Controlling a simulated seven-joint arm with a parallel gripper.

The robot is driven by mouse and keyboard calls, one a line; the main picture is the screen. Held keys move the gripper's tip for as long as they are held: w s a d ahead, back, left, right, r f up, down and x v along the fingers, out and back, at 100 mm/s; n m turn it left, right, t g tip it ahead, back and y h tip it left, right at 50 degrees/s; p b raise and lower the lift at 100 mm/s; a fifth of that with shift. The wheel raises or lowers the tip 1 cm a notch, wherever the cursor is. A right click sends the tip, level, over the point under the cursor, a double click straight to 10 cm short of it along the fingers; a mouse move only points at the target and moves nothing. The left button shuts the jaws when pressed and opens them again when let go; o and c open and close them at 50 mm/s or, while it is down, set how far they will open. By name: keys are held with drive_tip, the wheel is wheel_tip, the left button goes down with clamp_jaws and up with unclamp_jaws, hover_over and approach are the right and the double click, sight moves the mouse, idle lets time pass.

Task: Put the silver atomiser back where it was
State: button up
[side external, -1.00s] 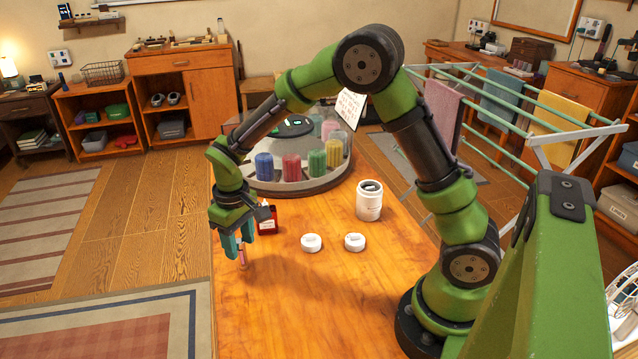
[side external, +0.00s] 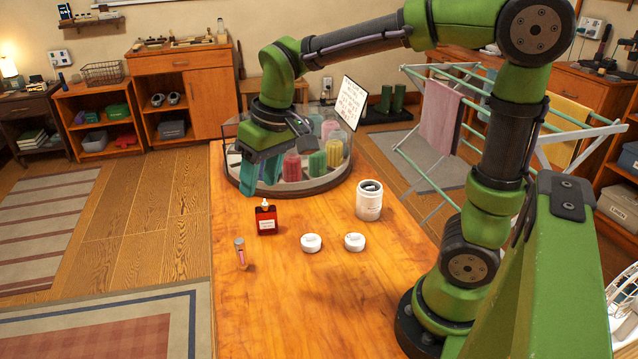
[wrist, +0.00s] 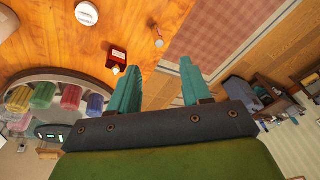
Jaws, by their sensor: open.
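A small slim atomiser (side external: 240,252) with a silver-grey top and a pinkish lower part stands on the wooden table near its left edge. It also shows as a small pale shape near the table edge in the wrist view (wrist: 158,42). My gripper (side external: 257,172) is open and empty, raised above the table and well clear of the atomiser, in front of the round carousel. In the wrist view its two teal fingers (wrist: 158,78) are spread with nothing between them.
A red bottle (side external: 266,218) stands between the atomiser and the carousel (side external: 300,188) of coloured jars. The table front is clear.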

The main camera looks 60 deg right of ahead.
drive_tip(key=s+r+m+t, duration=0.1)
drive_tip(key=s+t, duration=0.3)
drive_tip(key=s, duration=0.7)
drive_tip(key=shift+s+d+r+m+y, duration=0.25)
drive_tip(key=shift+s+m+y, duration=0.15)
drive_tip(key=shift+m, duration=0.4)
